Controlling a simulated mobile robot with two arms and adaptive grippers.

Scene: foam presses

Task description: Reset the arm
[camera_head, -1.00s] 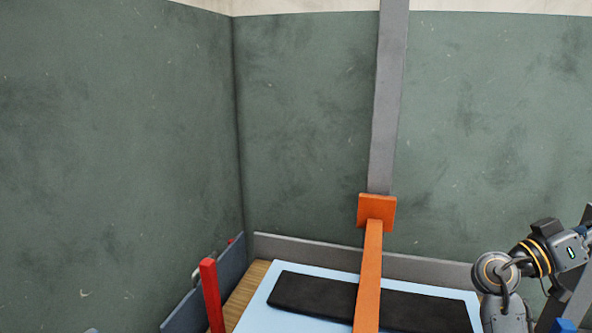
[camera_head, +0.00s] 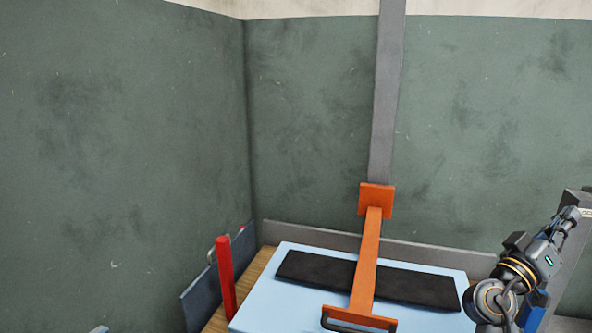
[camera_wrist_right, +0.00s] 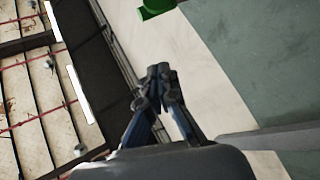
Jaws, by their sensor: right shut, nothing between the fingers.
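My right arm stands at the right edge of the head view, with its dark wrist and gripper (camera_head: 571,214) raised and pointing up and to the right. In the right wrist view the same gripper (camera_wrist_right: 160,76) has its two dark fingers together at the tips, with nothing between them. It is in free air and touches nothing that I can see. My left gripper does not show.
An orange press arm (camera_head: 365,260) with a black handle (camera_head: 352,325) extends over a black pad (camera_head: 420,288) on a light blue board (camera_head: 300,308). A red post (camera_head: 225,278) stands left of it. The wrist view shows ceiling beams (camera_wrist_right: 30,42) and a green object (camera_wrist_right: 157,8).

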